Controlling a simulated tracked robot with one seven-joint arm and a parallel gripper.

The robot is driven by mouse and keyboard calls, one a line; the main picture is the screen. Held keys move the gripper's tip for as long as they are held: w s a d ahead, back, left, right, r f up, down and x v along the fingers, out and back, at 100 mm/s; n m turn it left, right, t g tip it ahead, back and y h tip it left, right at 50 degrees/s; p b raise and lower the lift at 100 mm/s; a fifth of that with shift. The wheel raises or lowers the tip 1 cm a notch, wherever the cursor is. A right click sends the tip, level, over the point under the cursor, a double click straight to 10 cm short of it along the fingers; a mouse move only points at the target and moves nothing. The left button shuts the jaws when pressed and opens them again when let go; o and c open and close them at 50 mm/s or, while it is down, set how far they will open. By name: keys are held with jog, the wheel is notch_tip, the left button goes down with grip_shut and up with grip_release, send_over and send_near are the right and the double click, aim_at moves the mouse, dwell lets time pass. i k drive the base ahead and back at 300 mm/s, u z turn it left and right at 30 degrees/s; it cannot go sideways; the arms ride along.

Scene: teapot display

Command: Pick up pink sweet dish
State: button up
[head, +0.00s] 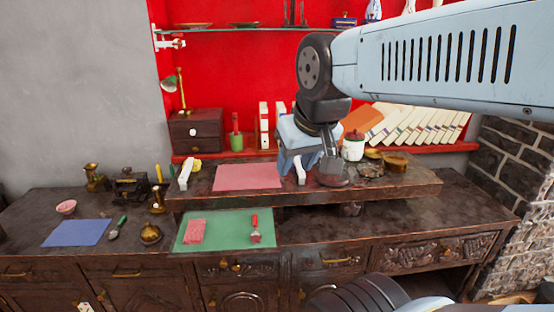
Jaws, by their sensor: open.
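A small pink bowl-shaped dish (66,207) stands upright at the far left of the dark wooden counter, behind a blue mat (75,233). A flat pink patterned rectangle (194,231) lies on the left of a green mat (212,244). My gripper (327,172) is open and points down above the right part of the raised shelf. It is well to the right of the pink dish and apart from it. The gripper partly hides what stands behind it, and its fingertips are hard to make out.
Brass pots (94,177), a dark box-like object (131,187) and a spoon (118,228) are near the dish. A pink mat (248,177) lies on the raised shelf (400,187). A jar (353,146) and bowls stand near my gripper. The counter's front left is mostly clear.

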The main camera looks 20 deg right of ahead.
aim_at(68, 207)
jog(key=z, duration=0.3)
jog(key=i, duration=0.15)
jog(key=u, duration=3.15)
jog(key=i, duration=3)
